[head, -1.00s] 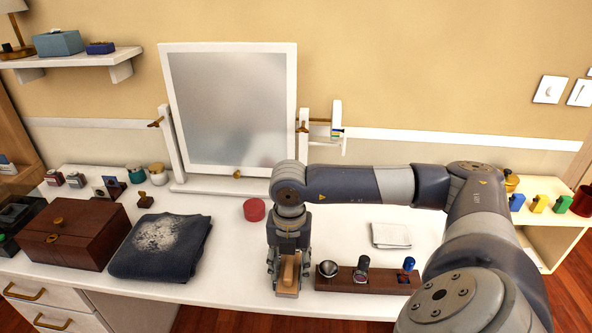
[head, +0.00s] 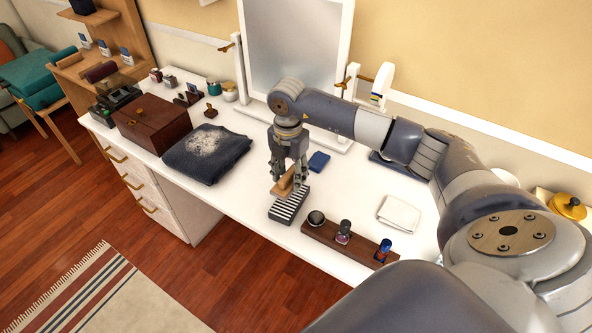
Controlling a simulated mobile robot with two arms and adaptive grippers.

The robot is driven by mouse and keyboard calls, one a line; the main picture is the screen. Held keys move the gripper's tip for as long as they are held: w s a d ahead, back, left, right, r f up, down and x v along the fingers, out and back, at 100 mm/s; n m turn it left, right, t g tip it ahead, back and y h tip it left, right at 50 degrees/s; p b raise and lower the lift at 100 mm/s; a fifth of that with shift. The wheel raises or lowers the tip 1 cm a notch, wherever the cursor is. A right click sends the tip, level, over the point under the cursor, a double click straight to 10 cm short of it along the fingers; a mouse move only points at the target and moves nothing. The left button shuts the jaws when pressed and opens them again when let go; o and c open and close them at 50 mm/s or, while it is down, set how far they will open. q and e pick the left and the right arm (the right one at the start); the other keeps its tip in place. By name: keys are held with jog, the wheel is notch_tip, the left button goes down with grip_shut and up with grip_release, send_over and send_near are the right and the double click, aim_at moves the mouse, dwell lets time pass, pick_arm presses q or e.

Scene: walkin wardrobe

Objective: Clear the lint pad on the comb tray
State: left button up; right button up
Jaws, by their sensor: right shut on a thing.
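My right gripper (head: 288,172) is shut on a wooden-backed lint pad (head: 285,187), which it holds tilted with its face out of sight. Just below it on the white dresser top lies the comb tray (head: 288,206), a small dark tray with pale stripes. The pad overlaps the tray's far end in the picture; I cannot tell whether they touch. A dark folded garment (head: 222,165) with a pale patch of lint lies to the left. My left gripper is not in view.
A wooden rack (head: 324,236) with a small cup and bottles stands right of the tray. A blue item (head: 319,161) lies behind the gripper, a white folded cloth (head: 400,214) to the right. A mirror (head: 293,60) stands at the back, a brown box (head: 150,125) at left.

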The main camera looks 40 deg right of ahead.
aim_at(290, 199)
notch_tip(290, 199, down, 2)
jog(key=shift+w+f+b, duration=0.15)
jog(key=shift+f+b, duration=0.1)
jog(key=shift+b, duration=0.6)
notch_tip(290, 199, down, 3)
jog(key=shift+r+b, duration=0.2)
jog(key=shift+b, duration=0.8)
jog(key=shift+f, duration=0.4)
pick_arm(q)
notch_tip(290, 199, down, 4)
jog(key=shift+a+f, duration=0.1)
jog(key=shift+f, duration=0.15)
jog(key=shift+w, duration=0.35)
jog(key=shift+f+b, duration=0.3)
jog(key=shift+b, duration=0.3)
pick_arm(e)
jog(key=shift+f, duration=0.5)
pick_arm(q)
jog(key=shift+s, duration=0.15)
